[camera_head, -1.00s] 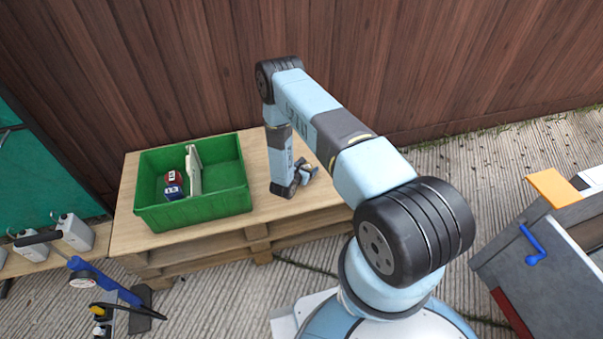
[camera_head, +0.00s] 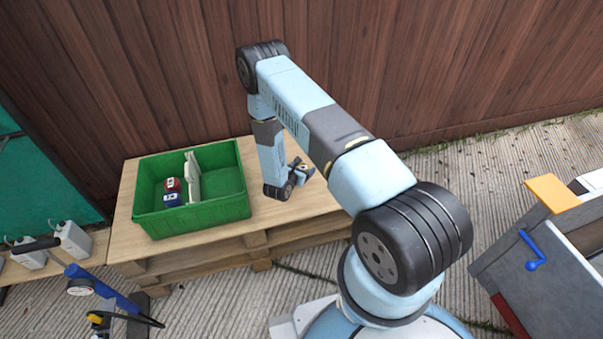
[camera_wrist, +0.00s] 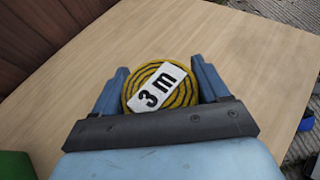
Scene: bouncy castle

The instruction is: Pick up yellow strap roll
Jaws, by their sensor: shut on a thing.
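The yellow strap roll (camera_wrist: 176,88) shows in the wrist view as a yellow and dark spiral with a white "3 m" label. My gripper (camera_wrist: 163,85) is shut on it, with one blue finger against each side. Wooden boards show beyond the roll; I cannot tell whether it touches them. In the head view my gripper (camera_head: 304,172) is at the right part of the wooden pallet top, right of the green crate. The roll is too small and too hidden by my arm to make out clearly there.
The green crate (camera_head: 195,218) stands on the pallet (camera_head: 130,235), with a red roll (camera_head: 172,185), a blue roll (camera_head: 173,200) and a white divider (camera_head: 192,178). A wooden fence (camera_head: 450,70) runs behind. White canisters (camera_head: 73,238) stand at left. A grey box with a blue crank (camera_head: 533,250) is at right.

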